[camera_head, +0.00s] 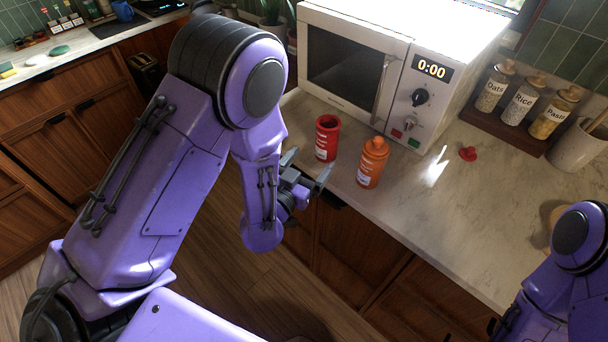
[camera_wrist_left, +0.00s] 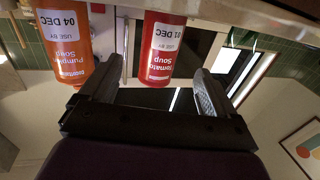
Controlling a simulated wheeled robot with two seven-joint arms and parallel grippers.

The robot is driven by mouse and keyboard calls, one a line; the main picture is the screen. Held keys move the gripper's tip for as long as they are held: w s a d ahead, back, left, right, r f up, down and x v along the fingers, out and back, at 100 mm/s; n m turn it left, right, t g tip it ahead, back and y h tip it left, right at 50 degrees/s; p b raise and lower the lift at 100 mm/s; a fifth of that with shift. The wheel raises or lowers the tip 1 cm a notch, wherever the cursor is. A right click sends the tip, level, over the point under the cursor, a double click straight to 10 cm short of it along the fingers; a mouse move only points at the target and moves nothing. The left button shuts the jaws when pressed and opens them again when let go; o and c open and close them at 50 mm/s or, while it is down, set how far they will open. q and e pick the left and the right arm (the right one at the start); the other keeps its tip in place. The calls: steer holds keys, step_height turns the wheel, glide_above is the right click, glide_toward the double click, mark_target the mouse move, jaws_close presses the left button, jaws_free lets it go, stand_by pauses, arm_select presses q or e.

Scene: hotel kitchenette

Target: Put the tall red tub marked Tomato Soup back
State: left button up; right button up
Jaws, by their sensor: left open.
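The tall red Tomato Soup tub (camera_head: 327,138) stands upright and open-topped on the counter in front of the microwave. It also shows in the left wrist view (camera_wrist_left: 161,45), upside down, with a label reading USE BY 01 DEC. My left gripper (camera_head: 307,168) is open and empty at the counter's front edge, just short of the red tub. In the wrist view the tub lies ahead, between the two fingers. A red lid (camera_head: 468,153) lies on the counter to the right, apart from the tub.
An orange Pumpkin Soup tub (camera_head: 372,163), lid on, stands close to the right of the red tub. The white microwave (camera_head: 355,60) is shut behind them. A rack (camera_head: 510,115) holds Oats, Rice and Pasta jars. The counter (camera_head: 440,210) at front right is clear.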

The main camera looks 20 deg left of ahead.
arm_select(q)
steer(key=s+a+f+n+g+y, duration=0.25)
steer(key=s+a+f+g, duration=0.2)
steer(key=s+f, duration=0.45)
steer(key=s+a+f+n+g+y, duration=0.2)
steer(key=s+a+f+n+g, duration=0.25)
steer(key=f, duration=0.65)
steer(key=s+a+f+g, duration=0.1)
steer(key=s+f+g, duration=0.1)
steer(key=s, duration=0.5)
steer(key=s+a+f+n+g+y, duration=0.1)
steer(key=s+a+f+g, duration=0.1)
steer(key=s, duration=0.5)
step_height(320, 180, down, 2)
steer(key=shift+s+f+g+b, duration=0.1)
steer(key=shift+s+g+b, duration=0.15)
steer(key=shift+g, duration=0.55)
steer(key=shift+w+a, duration=0.1)
steer(key=shift+w, duration=0.05)
